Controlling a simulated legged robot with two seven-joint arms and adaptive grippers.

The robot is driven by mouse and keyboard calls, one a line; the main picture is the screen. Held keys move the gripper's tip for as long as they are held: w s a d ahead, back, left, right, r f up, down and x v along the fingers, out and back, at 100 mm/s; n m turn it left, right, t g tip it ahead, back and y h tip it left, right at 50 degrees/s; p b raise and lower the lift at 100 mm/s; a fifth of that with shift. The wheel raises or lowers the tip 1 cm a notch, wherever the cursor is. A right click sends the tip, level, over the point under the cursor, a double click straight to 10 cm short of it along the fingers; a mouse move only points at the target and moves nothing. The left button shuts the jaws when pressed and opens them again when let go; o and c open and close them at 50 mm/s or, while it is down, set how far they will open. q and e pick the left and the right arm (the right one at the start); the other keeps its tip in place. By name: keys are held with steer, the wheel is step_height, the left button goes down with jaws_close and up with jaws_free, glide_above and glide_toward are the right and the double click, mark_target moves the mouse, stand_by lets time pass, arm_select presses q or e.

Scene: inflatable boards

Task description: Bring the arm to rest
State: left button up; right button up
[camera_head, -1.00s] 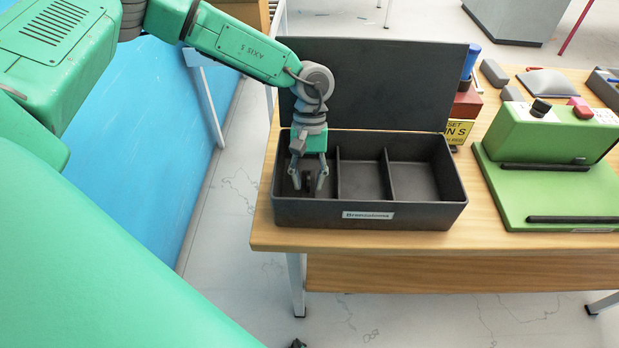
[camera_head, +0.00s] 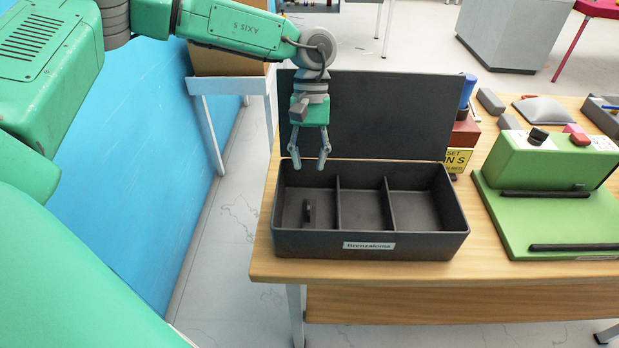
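My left arm comes in from the top left. My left gripper (camera_head: 310,162) points down with its two fingers apart, and nothing shows between them. It hangs above the left compartment of the black box (camera_head: 420,246), close to the raised lid (camera_head: 385,115). A small dark object (camera_head: 308,212) stands in the left compartment, below the gripper and apart from it. The middle and right compartments look empty. My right gripper is not in view.
The box stands on a wooden table (camera_head: 540,272). To its right are a green machine (camera_head: 548,152) on a green base, a red block with a yellow sign (camera_head: 458,160) and a blue cylinder (camera_head: 467,92). A blue wall (camera_head: 130,150) stands at the left.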

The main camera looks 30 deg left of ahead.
arm_select(q)
steer(key=shift+w+a+r, duration=0.1)
steer(key=shift+w+r, duration=0.05)
steer(key=shift+r, duration=0.15)
stand_by(0.4)
